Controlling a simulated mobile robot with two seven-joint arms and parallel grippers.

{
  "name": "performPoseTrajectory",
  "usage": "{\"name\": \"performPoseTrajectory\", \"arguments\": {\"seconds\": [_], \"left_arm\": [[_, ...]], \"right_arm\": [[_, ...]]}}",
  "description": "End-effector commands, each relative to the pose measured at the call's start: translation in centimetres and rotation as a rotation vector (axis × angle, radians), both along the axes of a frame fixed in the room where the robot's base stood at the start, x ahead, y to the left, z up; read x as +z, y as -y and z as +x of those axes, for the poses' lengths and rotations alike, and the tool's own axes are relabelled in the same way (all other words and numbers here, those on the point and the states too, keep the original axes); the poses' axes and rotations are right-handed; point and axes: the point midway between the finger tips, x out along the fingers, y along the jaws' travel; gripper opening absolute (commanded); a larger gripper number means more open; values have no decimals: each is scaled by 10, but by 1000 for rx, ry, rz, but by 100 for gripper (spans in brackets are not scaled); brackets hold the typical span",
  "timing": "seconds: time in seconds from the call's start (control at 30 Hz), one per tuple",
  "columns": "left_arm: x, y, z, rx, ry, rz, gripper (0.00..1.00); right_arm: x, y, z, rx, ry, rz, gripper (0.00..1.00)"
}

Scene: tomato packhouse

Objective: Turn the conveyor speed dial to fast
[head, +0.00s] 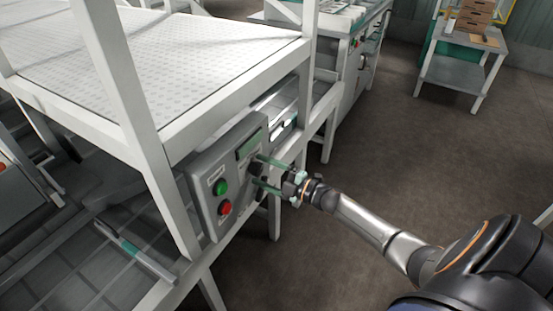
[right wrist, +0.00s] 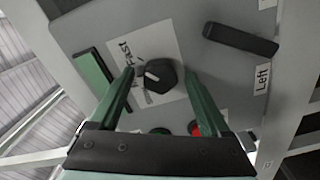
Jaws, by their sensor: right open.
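The grey control panel (head: 200,186) is mounted on the conveyor frame. In the right wrist view its black speed dial (right wrist: 162,76) sits on a white label plate (right wrist: 143,50) with the word "Fast" readable; other lettering is partly covered. A pale pointer mark shows on the dial's left side. My right gripper (head: 257,169) is open, its green fingers reaching to the panel. In the right wrist view, the fingertips (right wrist: 157,63) lie on either side of the dial; I cannot tell whether they touch it. My left gripper is not in view.
A green button (head: 220,187) and red button (head: 225,208) are on the panel, left of the gripper. A black lever (right wrist: 240,39) is beside the dial, near a "Left" label (right wrist: 262,78). White frame posts (head: 130,110) stand close by. The floor to the right is clear.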

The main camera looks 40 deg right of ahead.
Motion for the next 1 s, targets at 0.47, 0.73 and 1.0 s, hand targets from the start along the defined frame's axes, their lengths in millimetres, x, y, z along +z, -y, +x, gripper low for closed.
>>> {"name": "performPoseTrajectory", "arguments": {"seconds": [0.47,0.73,1.0], "left_arm": [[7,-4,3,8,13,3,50],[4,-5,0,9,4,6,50],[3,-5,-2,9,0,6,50]], "right_arm": [[-1,31,-76,0,-5,-2,81],[0,45,-107,-1,-2,-1,81],[0,47,-112,0,0,0,81]]}}
